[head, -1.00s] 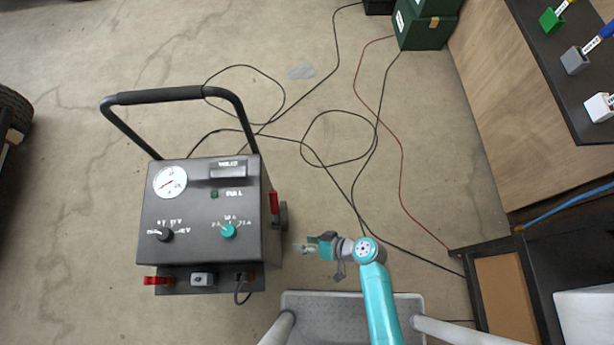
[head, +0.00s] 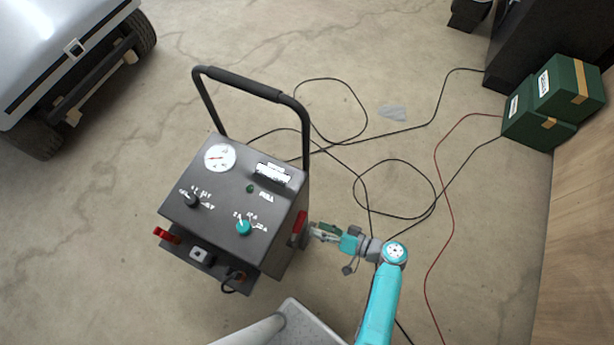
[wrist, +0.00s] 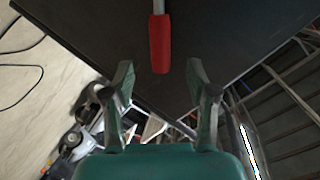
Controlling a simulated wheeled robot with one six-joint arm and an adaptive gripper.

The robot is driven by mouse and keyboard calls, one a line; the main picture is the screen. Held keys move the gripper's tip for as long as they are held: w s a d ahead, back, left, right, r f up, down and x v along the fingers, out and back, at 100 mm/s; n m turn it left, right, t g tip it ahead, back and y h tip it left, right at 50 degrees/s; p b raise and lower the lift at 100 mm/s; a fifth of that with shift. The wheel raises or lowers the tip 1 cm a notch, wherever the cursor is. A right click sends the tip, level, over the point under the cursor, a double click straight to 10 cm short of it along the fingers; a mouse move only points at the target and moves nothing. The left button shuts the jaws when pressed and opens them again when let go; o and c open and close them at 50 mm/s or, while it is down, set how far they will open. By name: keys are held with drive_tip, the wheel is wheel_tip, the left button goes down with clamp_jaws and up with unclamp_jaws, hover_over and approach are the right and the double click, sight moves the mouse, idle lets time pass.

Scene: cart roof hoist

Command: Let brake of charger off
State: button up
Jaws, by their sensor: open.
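The charger (head: 235,205) is a dark grey box on a cart with a black push handle (head: 250,84), a dial and knobs on its sloped top. A red brake lever (head: 299,224) stands on its right side. In the wrist view the red lever grip (wrist: 160,44) hangs from a grey rod against the dark side panel, ahead of and between the fingers. My gripper (head: 318,231) is beside the charger's right side, close to the lever. In the wrist view my gripper (wrist: 162,88) is open and empty, with its fingertips just short of the red grip.
Black cables (head: 400,160) and a red cable (head: 447,210) lie on the concrete floor to the right. Green boxes (head: 540,105) stand at the right by a wooden panel. A silver vehicle (head: 60,50) is at the upper left. Floor beyond the handle is mostly clear.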

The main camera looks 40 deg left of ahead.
sight(297, 229)
drive_tip(key=shift+x, duration=2.8)
drive_tip(key=shift+d, duration=0.1)
clamp_jaws()
